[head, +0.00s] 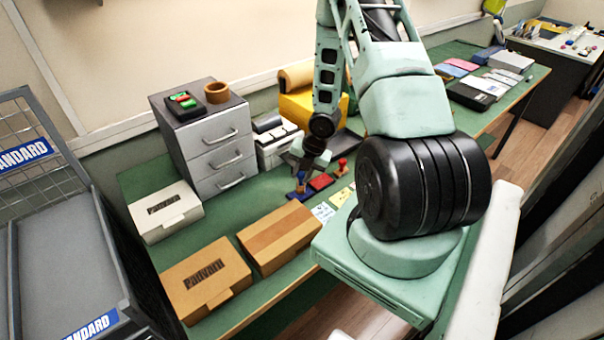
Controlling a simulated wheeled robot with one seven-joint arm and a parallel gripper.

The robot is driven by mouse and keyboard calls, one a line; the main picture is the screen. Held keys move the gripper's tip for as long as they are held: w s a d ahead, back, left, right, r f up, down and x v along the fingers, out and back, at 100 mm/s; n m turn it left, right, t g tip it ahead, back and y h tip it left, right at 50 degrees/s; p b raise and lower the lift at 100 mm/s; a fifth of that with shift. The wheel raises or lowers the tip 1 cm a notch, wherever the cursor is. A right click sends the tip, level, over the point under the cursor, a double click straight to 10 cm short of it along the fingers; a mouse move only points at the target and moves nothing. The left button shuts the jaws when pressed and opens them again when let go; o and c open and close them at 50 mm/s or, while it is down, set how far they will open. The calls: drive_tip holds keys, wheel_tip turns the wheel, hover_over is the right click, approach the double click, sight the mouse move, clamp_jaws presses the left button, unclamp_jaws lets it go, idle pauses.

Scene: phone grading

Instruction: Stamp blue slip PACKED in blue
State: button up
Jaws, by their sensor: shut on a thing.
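My gripper (303,168) points down over the green table and is shut on a small stamp (301,178) with an orange-brown handle. The stamp is at a dark blue ink pad (299,194); whether it touches the pad is too small to tell. A red ink pad (321,181) lies just to the right. A stamp with a red handle (342,166) stands further right. A pale blue slip (323,211) lies in front of the pads, with a yellow slip (340,197) to its right. Print on the slips is not readable.
Brown cartons (206,279) and (279,237) lie at the front left, a white box (165,211) behind them. A grey drawer unit (212,140) and a yellow machine (299,108) stand at the back. A wire cage (50,240) is at the left. My arm hides the table's middle right.

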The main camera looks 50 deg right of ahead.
drive_tip(key=shift+r+p, duration=1.75)
drive_tip(key=shift+r, duration=0.5)
